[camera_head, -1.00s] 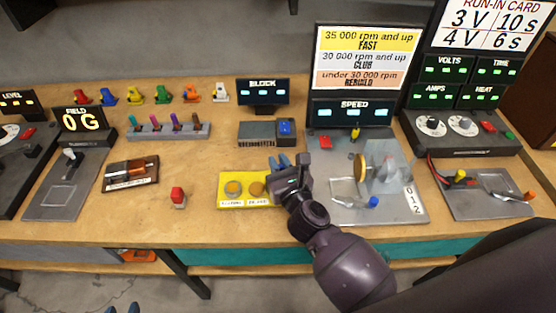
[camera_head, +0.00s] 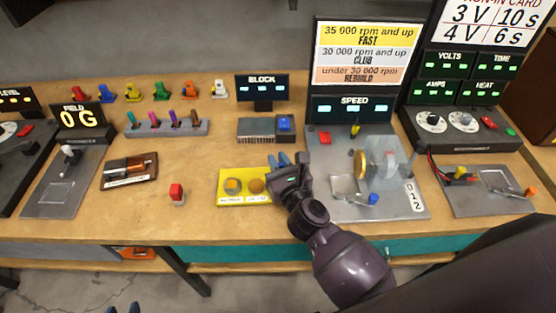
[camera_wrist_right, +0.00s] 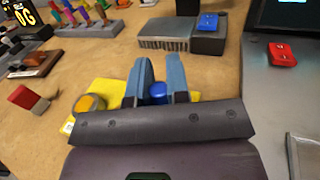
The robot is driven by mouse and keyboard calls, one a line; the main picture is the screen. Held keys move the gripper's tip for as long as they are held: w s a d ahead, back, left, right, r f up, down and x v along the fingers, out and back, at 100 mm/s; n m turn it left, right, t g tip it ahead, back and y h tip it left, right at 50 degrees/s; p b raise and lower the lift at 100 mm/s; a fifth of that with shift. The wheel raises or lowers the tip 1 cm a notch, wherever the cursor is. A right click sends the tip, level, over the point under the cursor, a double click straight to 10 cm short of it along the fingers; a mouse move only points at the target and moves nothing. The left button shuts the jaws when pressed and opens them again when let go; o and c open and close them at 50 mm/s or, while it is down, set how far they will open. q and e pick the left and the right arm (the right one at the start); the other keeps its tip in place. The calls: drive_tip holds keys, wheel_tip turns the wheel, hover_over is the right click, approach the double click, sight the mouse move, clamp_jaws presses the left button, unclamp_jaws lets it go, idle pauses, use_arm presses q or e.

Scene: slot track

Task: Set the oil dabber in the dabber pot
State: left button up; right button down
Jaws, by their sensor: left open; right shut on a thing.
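My right gripper (camera_head: 279,160) is over the right part of a yellow tray (camera_head: 223,197). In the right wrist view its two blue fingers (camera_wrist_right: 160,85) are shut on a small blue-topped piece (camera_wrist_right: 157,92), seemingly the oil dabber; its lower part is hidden. The tray carries two round pots, a left one (camera_head: 232,186) and a right one (camera_head: 256,187). The tray's labels are too small to read, so I cannot tell for sure which is the dabber pot. The wrist view shows the left pot (camera_wrist_right: 90,105). My left gripper (camera_head: 122,308) shows only its spread fingertips at the bottom edge.
A red-topped block (camera_head: 177,192) stands left of the tray. A grey finned box (camera_head: 256,131) sits behind it. The grey speed plate (camera_head: 398,208) with its clear cover lies close to the right. A rack of coloured pegs (camera_head: 167,130) is at the back left. Bench between is clear.

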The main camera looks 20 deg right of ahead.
drive_tip(key=c, duration=1)
unclamp_jaws()
drive_tip(key=s, duration=0.6)
drive_tip(key=s+b, duration=0.1)
drive_tip(key=s, duration=0.2)
drive_tip(key=shift+s+d, duration=0.1)
drive_tip(key=shift+d, duration=0.25)
drive_tip(key=shift+s, duration=0.8)
